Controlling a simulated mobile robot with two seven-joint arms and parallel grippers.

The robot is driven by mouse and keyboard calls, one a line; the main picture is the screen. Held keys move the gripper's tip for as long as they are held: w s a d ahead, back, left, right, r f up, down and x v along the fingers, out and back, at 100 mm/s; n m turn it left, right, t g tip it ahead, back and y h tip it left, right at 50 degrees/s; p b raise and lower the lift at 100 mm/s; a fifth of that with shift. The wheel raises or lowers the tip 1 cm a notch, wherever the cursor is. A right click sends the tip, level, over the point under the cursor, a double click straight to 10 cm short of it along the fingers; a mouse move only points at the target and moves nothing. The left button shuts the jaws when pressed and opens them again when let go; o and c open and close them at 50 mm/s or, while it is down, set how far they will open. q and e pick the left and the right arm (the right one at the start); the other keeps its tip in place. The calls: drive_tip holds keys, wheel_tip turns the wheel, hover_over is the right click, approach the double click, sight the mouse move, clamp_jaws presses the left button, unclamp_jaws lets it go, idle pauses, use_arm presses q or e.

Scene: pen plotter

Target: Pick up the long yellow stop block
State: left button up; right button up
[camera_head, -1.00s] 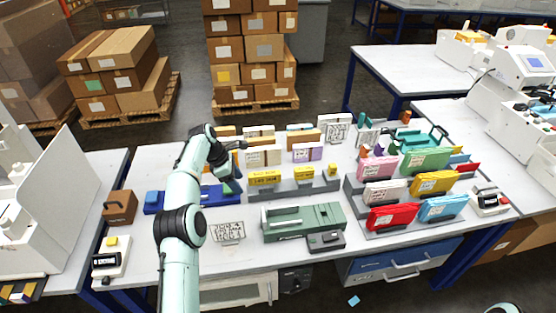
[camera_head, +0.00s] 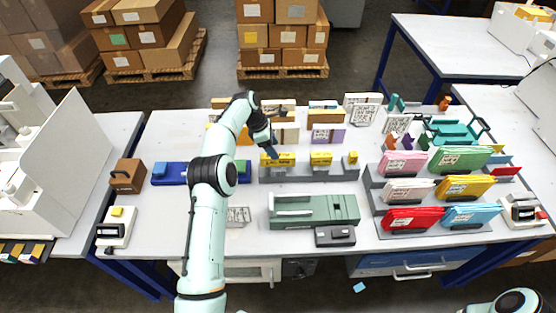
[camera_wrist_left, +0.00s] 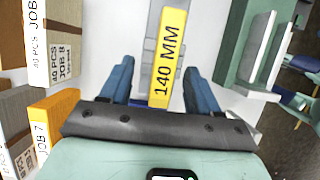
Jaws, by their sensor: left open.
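The long yellow stop block (camera_head: 280,159), marked 140 MM in the left wrist view (camera_wrist_left: 168,50), sits at the left end of a low grey rack (camera_head: 300,173). My left gripper (camera_head: 272,150) is right above it and hides part of it. In the left wrist view, the open blue fingers (camera_wrist_left: 158,72) have the near end of the block between them in the picture, with gaps on both sides. I cannot tell how far above the block they are. My right gripper is out of view.
Two shorter yellow blocks, one in the middle (camera_head: 320,159) and one at the right (camera_head: 351,158), stand on the same rack. Boxes and label cards stand close behind. A green fixture (camera_head: 313,209) lies in front, and a blue bar (camera_head: 172,173) lies to the left.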

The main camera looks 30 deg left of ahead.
sight(278, 162)
use_arm(q)
drive_tip(key=x, duration=0.2)
drive_tip(key=s+x, duration=0.1)
drive_tip(key=x, duration=0.1)
drive_tip(key=shift+d+f, duration=0.15)
drive_tip(key=shift+f, duration=0.05)
drive_tip(key=shift+w+d+f, duration=0.2)
drive_tip(key=shift+f, duration=0.3)
drive_tip(key=shift+w, duration=0.1)
drive_tip(key=shift+f, duration=0.25)
drive_tip(key=c, duration=1.1)
